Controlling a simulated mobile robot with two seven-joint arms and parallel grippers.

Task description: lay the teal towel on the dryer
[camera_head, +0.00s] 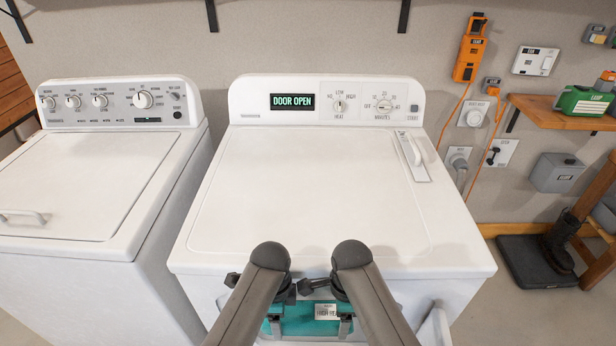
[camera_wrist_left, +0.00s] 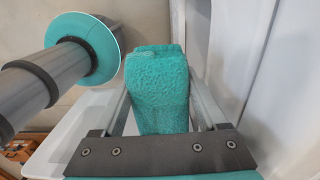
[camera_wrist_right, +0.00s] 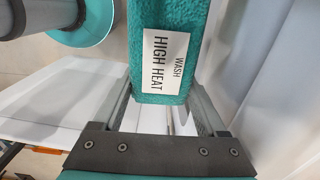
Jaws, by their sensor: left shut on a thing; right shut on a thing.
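The teal towel (camera_head: 305,326) is a folded bundle with a white label reading "WASH HIGH HEAT". It hangs in front of the white dryer (camera_head: 310,190), below the front edge of its top. My left gripper (camera_head: 274,324) is shut on one end of the towel, which shows between its fingers in the left wrist view (camera_wrist_left: 160,90). My right gripper (camera_head: 345,324) is shut on the labelled end, seen in the right wrist view (camera_wrist_right: 168,50). My forearms hide part of the dryer's front. The dryer's display (camera_head: 292,102) reads "DOOR OPEN".
The dryer top is bare except for a small handled strip (camera_head: 413,155) at its right back. A washer (camera_head: 90,170) stands close on the left. An open door panel (camera_head: 436,328) shows low at the dryer's right front. A wooden shelf (camera_head: 560,115) is at right.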

